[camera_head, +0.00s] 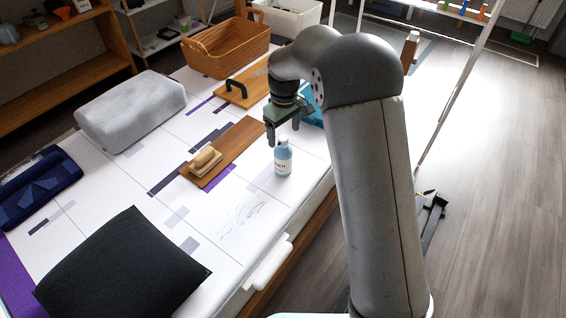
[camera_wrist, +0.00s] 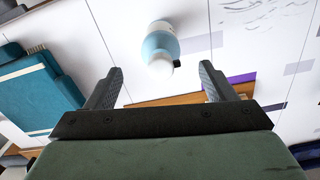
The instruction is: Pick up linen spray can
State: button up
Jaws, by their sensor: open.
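The linen spray can (camera_head: 283,160) is a small light-blue can with a white label, standing upright on the white patterned table top in the head view. In the wrist view the can (camera_wrist: 160,46) shows from above, beyond the fingertips and roughly midway between them. My gripper (camera_head: 283,136) is just above the can in the head view, pointing down. In the wrist view my gripper (camera_wrist: 161,82) is open, with nothing between its fingers. The fingers appear apart from the can.
A wooden board (camera_head: 232,153) with a brush (camera_head: 206,160) lies left of the can. A teal folded item (camera_wrist: 40,90) is near the gripper. The table's right edge is close.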

aim_at(283, 149)
notch_tip(283, 149, down, 8)
jog(key=shift+a+f+b, duration=0.1)
jog(key=shift+b, duration=0.9)
jog(key=shift+w, duration=0.1)
jog(key=c, duration=1.3)
